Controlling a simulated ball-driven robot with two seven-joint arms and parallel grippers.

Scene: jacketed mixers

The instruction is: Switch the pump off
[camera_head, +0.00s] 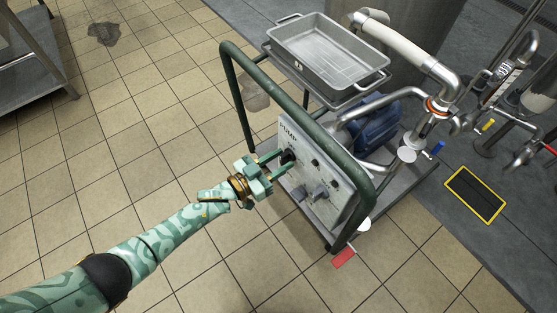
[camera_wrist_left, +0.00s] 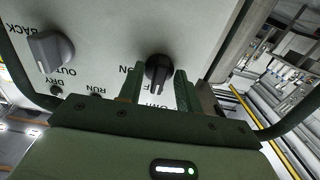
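The pump's light control panel (camera_head: 302,178) faces my left arm on a green-framed cart, with PUMP lettered at its upper left. A round black knob (camera_wrist_left: 158,68) with a pale pointer mark sits on it; the knob also shows in the head view (camera_head: 287,156). Lettering beside it, upside down in the wrist view, reads ON, with other letters partly hidden. My left gripper (camera_wrist_left: 157,87) is open at the panel, one finger on each side of the knob with gaps visible; contact cannot be seen. My right gripper is not in view.
A larger grey knob (camera_wrist_left: 50,47) is on the same panel. The green tube frame (camera_head: 237,100) arches around the panel. A metal tray (camera_head: 325,52) stands on top. A blue motor (camera_head: 377,125) and pipes lie behind.

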